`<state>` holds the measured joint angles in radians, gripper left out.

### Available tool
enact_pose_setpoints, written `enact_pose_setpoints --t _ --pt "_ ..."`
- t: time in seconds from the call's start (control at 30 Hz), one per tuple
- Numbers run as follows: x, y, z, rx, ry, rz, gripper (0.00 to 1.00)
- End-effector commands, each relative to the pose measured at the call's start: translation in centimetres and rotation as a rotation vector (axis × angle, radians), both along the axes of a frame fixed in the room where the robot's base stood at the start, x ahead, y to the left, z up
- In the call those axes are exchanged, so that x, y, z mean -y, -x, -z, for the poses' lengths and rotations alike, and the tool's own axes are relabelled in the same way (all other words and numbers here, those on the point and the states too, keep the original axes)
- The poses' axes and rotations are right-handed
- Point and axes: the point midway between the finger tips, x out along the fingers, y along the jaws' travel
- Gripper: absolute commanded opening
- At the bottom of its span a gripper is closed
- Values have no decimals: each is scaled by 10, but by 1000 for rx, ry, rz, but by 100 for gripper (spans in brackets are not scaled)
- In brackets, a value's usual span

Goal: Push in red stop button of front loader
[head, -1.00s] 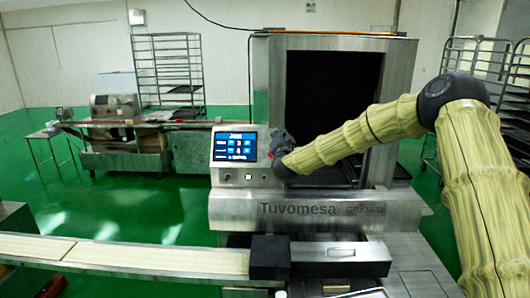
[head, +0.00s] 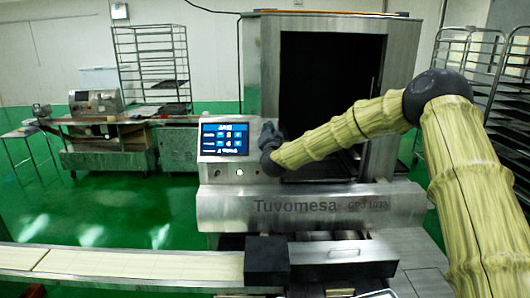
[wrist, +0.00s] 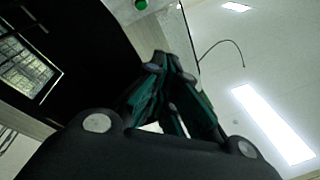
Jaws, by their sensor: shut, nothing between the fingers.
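The front loader (head: 300,208) is a steel machine marked Tuvomesa, with a tall dark opening. Its control panel (head: 210,174) carries a lit blue screen (head: 224,139) and a small pale round button (head: 239,172). My gripper (head: 268,130) is beside the screen's right edge, over the right part of the panel. I cannot tell whether it touches the panel. In the wrist view my gripper's fingers (wrist: 166,68) are together and empty.
A conveyor (head: 120,265) runs along the front left to a dark block (head: 267,260). A wire rack (head: 150,60) and another machine (head: 105,130) stand at the back left. More racks (head: 480,70) stand at the right. Green floor is open at the left.

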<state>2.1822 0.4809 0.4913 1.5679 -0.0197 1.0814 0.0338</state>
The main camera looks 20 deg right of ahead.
Motion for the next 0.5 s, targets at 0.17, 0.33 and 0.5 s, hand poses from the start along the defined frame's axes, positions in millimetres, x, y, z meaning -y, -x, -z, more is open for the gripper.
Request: enact_pose_setpoints --t 0.17,0.33,0.5 --pt "0 0 28 0 0 0 0" --pt "0 0 35 1 0 1 0" --pt "2 0 34 0 0 1 0"
